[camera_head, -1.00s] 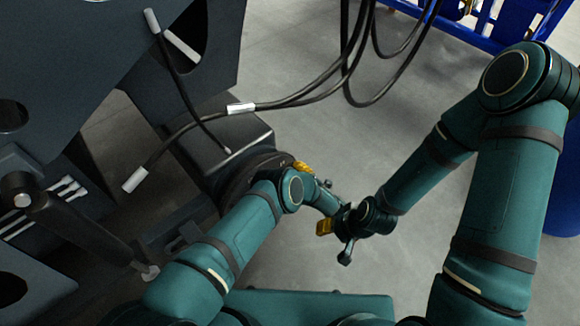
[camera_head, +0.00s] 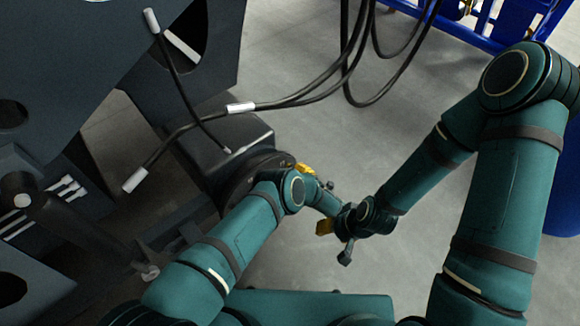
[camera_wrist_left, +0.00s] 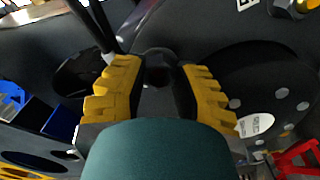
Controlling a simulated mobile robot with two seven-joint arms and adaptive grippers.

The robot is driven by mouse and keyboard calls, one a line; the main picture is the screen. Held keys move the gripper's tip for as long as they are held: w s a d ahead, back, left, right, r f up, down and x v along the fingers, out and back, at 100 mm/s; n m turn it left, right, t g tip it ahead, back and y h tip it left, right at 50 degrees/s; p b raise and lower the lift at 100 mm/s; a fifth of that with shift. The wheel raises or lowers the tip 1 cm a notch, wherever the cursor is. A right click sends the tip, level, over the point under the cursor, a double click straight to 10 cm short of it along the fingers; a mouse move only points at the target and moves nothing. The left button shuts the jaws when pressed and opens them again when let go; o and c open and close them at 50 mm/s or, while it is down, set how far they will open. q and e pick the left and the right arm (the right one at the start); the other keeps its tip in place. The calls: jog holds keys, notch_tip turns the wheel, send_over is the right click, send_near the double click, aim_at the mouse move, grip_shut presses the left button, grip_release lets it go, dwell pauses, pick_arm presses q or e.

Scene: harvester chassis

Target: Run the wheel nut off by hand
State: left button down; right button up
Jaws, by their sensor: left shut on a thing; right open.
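In the left wrist view, my left gripper (camera_wrist_left: 161,72) has its two yellow toothed fingers on either side of a small dark round piece (camera_wrist_left: 159,60), which looks like the wheel nut. It is shut on that piece, in front of a dark hub face with a ring of pale bolts (camera_wrist_left: 281,93). In the head view, my left gripper (camera_head: 306,170) is at the dark round hub (camera_head: 250,176), and the nut is hidden there. My right gripper (camera_head: 335,240) is open and empty, beside my left forearm, over bare floor.
Black hoses with pale ends (camera_head: 240,107) hang across the hub housing (camera_head: 235,135). The dark chassis (camera_head: 75,65) fills the left side. A blue frame (camera_head: 470,30) stands at the back right. The grey floor (camera_head: 430,140) between is clear.

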pick_arm(q)
jog(key=shift+v, duration=1.25)
jog(key=shift+v, duration=2.55)
jog(key=shift+w+a+f, duration=0.1)
jog(key=shift+a, duration=0.05)
